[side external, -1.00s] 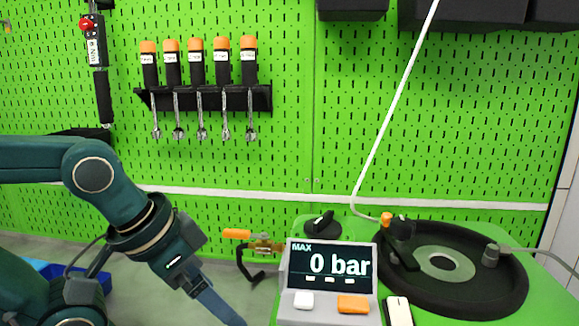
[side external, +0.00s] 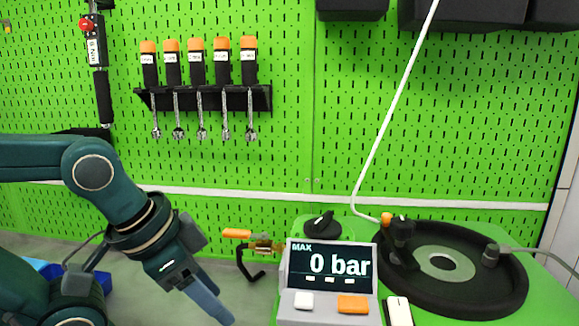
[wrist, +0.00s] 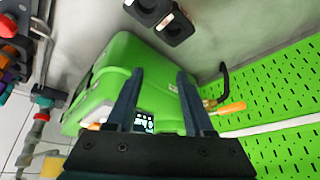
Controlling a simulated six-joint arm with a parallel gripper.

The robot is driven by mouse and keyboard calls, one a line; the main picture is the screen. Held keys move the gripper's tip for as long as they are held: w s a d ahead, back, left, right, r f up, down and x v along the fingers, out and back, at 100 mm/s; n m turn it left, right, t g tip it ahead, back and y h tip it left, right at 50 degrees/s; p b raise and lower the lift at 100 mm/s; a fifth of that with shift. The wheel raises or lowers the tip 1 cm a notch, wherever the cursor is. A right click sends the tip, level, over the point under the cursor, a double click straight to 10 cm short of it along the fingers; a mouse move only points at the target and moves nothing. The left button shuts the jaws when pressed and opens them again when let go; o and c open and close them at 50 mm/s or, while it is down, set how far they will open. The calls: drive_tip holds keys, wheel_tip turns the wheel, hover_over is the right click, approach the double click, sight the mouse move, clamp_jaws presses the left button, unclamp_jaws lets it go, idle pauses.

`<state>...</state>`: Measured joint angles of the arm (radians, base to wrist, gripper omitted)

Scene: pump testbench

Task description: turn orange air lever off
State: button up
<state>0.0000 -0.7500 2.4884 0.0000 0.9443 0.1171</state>
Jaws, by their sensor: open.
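The orange air lever (side external: 236,234) sticks out to the left from a brass valve (side external: 263,245) at the left side of the green test bench. In the wrist view the lever (wrist: 230,108) shows to the right of my gripper, beside the green housing. My gripper (side external: 221,316) is in front of the valve, below and left of it in the side view, pointing down and to the right. In the wrist view my gripper (wrist: 160,80) has its two fingers apart with nothing held between them. It is not touching the lever.
The pressure display (side external: 331,272) reads 0 bar, with a white and an orange button below it. A black hooked pipe (side external: 250,270) hangs beneath the valve. A black round pump plate (side external: 450,268) sits on the bench. A green pegboard (side external: 330,120) stands behind.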

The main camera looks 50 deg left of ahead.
wheel_tip(320, 180, up, 5)
drive_tip(key=w+a+m+g, duration=0.1)
drive_tip(key=w+m, duration=0.1)
drive_tip(key=m, duration=0.2)
drive_tip(key=r+m+g, duration=0.2)
drive_tip(key=m+g, duration=0.2)
hover_over(235, 230)
drive_tip(key=shift+d+f, duration=0.15)
drive_tip(key=shift+a+f, duration=0.2)
drive_tip(key=shift+f, duration=2.5)
clamp_jaws()
